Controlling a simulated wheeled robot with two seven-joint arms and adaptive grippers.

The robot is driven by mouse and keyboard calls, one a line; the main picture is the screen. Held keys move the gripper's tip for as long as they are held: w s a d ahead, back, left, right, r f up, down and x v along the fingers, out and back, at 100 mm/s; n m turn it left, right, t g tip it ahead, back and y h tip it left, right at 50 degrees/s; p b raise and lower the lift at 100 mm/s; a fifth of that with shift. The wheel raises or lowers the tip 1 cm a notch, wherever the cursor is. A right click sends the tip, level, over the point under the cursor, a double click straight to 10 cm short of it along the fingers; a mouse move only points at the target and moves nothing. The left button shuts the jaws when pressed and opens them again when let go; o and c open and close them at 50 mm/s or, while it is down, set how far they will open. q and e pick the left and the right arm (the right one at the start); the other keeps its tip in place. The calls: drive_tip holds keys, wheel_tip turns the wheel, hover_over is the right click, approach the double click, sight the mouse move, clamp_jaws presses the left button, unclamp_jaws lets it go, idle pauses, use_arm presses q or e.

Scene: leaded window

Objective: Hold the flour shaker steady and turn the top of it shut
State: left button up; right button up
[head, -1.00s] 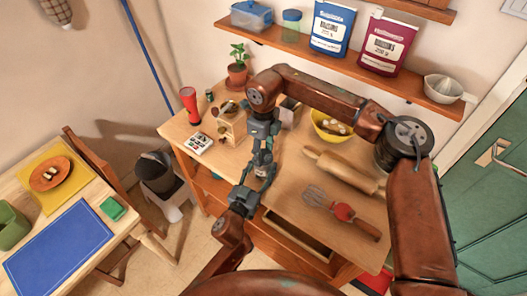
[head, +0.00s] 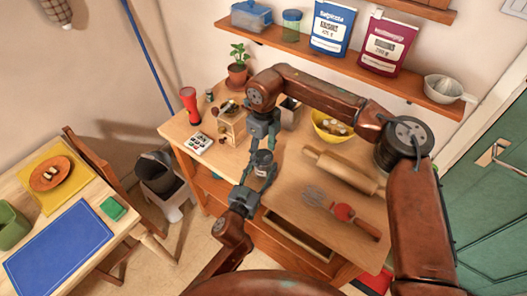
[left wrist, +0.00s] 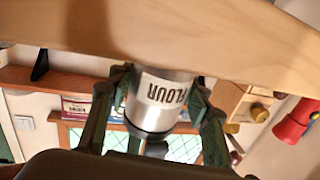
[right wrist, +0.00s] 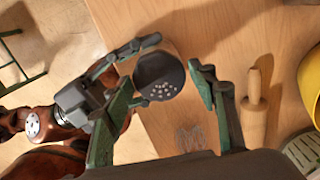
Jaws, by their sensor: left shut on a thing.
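The flour shaker (head: 263,164) is a metal can with a dark top over the near left part of the worktop. My left gripper (left wrist: 155,92) is shut on its body, one finger on each side. The FLOUR label shows upside down in the left wrist view. The shaker's dark top (right wrist: 160,77) with several pale holes faces the right wrist camera. My right gripper (right wrist: 161,80) is open above the shaker, with one finger on either side of the top. A gap shows between the top and the right-hand finger. Whether the holes are fully uncovered is unclear.
A rolling pin (head: 345,172) and a whisk (head: 338,209) lie right of the shaker. A yellow bowl (head: 331,128), a small wooden box (head: 233,124) and a red torch-like object (head: 190,106) stand further back. The worktop's front edge is close to the left arm.

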sight(264, 155)
drive_tip(key=shift+o, duration=1.3)
wheel_tip(264, 155, up, 12)
use_arm(q)
drive_tip(key=o, duration=1.5)
drive_tip(key=shift+c, duration=0.2)
